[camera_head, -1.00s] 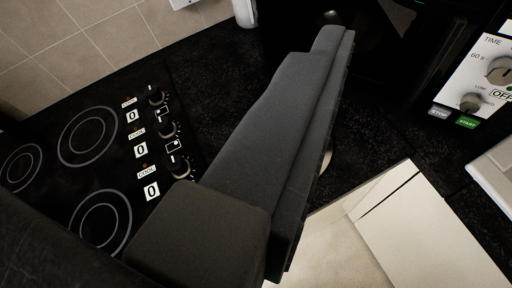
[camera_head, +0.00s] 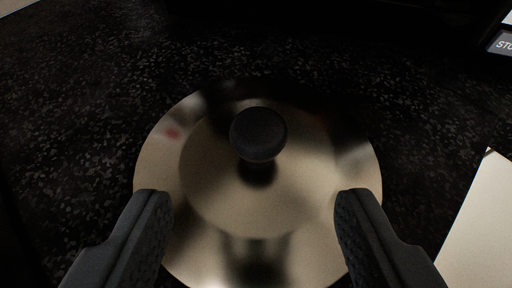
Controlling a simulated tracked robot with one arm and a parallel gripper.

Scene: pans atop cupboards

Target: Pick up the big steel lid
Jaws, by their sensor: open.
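The big steel lid (camera_head: 215,212) lies on the black speckled countertop in the middle of the view. It is round and shiny, with a round black knob (camera_head: 258,133) standing up at its centre. My gripper (camera_head: 256,205) is open and empty, with one finger on each side of the picture. The fingertips overlap the left and right parts of the lid in the view, and the knob appears between and beyond them. I cannot tell how high the fingers are above the lid. The lid's near edge runs out at the bottom of the picture.
The black speckled countertop (camera_head: 85,110) is clear around the lid. A dark appliance stands along the back, with part of a button panel (camera_head: 503,43) at the top right. A pale cupboard surface (camera_head: 482,225) shows at the right, past the counter edge.

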